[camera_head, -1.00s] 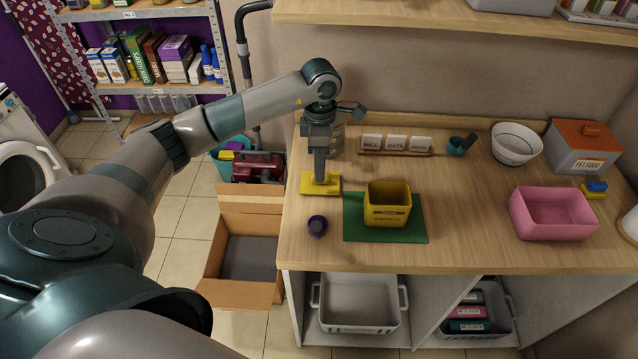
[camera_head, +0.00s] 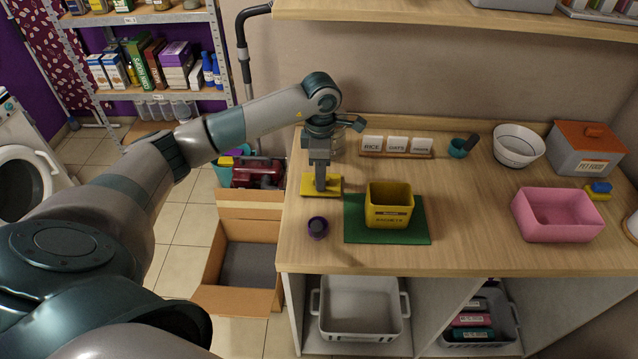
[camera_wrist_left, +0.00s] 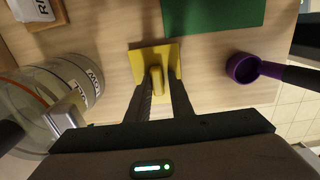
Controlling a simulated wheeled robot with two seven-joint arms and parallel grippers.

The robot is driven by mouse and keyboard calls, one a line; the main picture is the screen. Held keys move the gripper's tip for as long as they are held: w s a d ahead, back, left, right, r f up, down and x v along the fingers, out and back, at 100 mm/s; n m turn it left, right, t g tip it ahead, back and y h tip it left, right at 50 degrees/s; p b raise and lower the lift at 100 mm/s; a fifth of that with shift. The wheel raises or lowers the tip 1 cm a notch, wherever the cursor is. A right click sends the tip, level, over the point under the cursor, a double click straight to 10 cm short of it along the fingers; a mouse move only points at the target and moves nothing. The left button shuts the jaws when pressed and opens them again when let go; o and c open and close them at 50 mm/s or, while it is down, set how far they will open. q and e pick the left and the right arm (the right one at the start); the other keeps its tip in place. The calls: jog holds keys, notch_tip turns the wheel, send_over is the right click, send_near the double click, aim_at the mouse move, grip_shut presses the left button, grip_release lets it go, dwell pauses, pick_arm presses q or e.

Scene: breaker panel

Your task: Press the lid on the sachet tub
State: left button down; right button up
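The yellow sachet tub (camera_head: 388,211) stands upright and open-topped on a green mat (camera_head: 418,236) on the counter. Its square yellow lid (camera_head: 333,191) lies flat on the wood left of the mat, apart from the tub. The lid's raised handle (camera_wrist_left: 158,82) shows in the left wrist view. My left gripper (camera_head: 321,183) points straight down over the lid. In the left wrist view its fingers (camera_wrist_left: 163,88) stand on either side of the handle, with some room between them. My right gripper is not in view.
A purple scoop (camera_head: 318,228) lies in front of the lid. A glass jar (camera_wrist_left: 72,85) stands close beside my left gripper. Labelled blocks (camera_head: 397,146) stand behind. A pink bin (camera_head: 557,228) is at the right. The counter between mat and pink bin is clear.

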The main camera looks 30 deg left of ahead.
pick_arm(q)
jog(key=shift+s+f, duration=0.2)
jog(key=shift+f, duration=0.3)
jog(key=shift+w+a+r+p, duration=0.15)
jog(key=shift+r+p, duration=0.15)
jog(key=shift+r, duration=0.2)
jog(key=shift+w+d+r+p, duration=0.15)
jog(key=shift+r+p, duration=0.1)
jog(key=shift+r, duration=0.2)
jog(key=shift+a+r+p, duration=0.15)
jog(key=shift+r+p, duration=0.2)
jog(key=shift+r, duration=0.7)
